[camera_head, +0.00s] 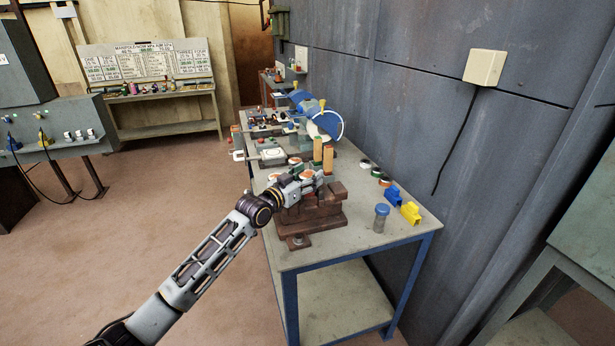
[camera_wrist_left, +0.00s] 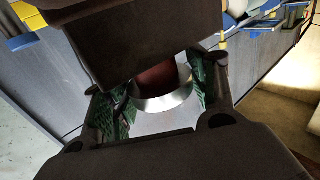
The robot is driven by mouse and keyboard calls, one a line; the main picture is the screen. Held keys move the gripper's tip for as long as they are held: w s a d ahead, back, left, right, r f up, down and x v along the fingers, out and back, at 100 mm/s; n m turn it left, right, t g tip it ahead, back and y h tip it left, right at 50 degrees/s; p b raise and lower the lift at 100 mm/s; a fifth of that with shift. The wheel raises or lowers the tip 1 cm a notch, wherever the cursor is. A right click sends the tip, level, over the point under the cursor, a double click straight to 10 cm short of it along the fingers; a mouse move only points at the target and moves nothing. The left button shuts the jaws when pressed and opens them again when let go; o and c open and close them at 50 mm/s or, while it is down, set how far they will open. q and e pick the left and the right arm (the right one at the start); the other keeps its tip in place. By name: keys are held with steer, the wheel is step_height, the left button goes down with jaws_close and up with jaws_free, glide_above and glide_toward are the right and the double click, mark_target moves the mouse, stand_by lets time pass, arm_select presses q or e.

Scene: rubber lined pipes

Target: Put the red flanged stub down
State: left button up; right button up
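The red flanged stub (camera_wrist_left: 158,76) shows in the left wrist view as a dull red cylinder with a shiny metal flange (camera_wrist_left: 165,103). It lies between the green-padded fingers of my left gripper (camera_wrist_left: 160,98), which appear to close on it from both sides. A dark block at the top of that view hides part of the stub. In the head view my left gripper (camera_head: 312,178) is over the near part of the workbench, at the brown vise (camera_head: 310,212). The stub is too small to make out clearly there. My right gripper is not in view.
The workbench (camera_head: 350,245) has a blue frame. Upright wooden pieces (camera_head: 328,158) and a blue disc machine (camera_head: 326,124) stand behind. A grey wall bounds the right.

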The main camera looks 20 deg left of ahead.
arm_select(q)
steer(key=shift+o, duration=1.1)
steer(key=shift+r, duration=0.15)
steer(key=shift+s, duration=0.1)
